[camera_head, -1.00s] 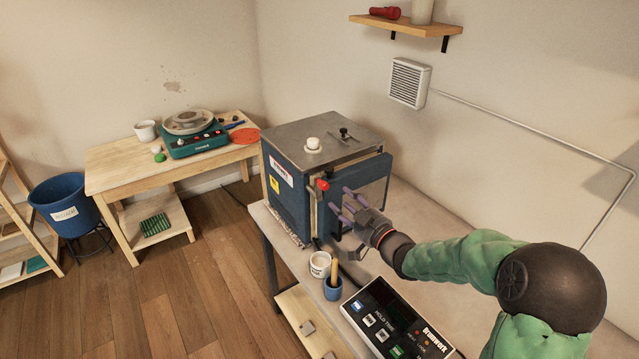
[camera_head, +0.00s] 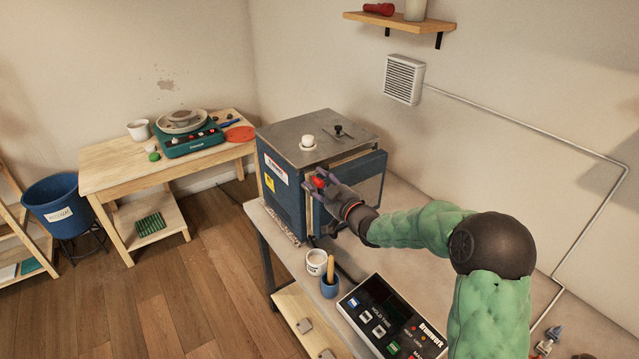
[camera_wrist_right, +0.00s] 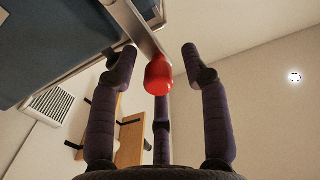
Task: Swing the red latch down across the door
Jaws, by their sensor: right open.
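The blue kiln (camera_head: 283,202) stands on the bench, with its dark blue door (camera_head: 369,178) on the right-hand front side. The red latch knob (camera_head: 319,182) is at the door's left edge. In the right wrist view the red knob (camera_wrist_right: 158,77) is on the end of a flat metal latch bar (camera_wrist_right: 138,27). My right gripper (camera_head: 318,188) is open, its dark fingers around the knob. The wrist view shows gaps between the side fingers and the knob; contact with the third finger behind it cannot be told. My left gripper is out of view.
A white cup (camera_head: 316,262), a blue pot (camera_head: 330,286) with a wooden handle and a control box (camera_head: 388,318) stand on the bench in front of the kiln. A small white knob (camera_head: 308,141) is on the kiln lid.

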